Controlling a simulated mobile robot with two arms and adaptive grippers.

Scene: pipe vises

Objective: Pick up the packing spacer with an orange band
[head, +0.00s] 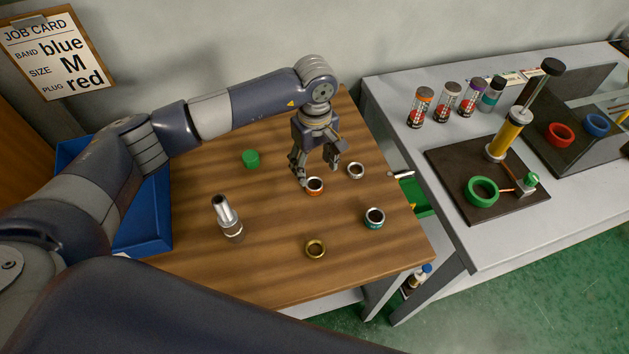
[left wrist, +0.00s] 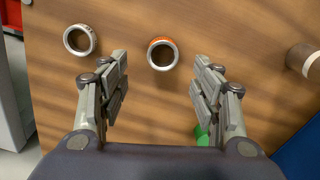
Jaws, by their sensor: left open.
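The spacer with an orange band (head: 315,187) is a short metal ring standing on the wooden table. In the left wrist view the orange-banded spacer (left wrist: 162,54) lies ahead of the fingertips, between their lines. My left gripper (head: 316,170) is open and empty, pointing down just behind and above this spacer. Its two fingers also show in the left wrist view (left wrist: 160,80), spread apart on either side. I cannot tell whether a finger touches the spacer. My right gripper is not in view.
A blue tray (head: 150,215) is at left.

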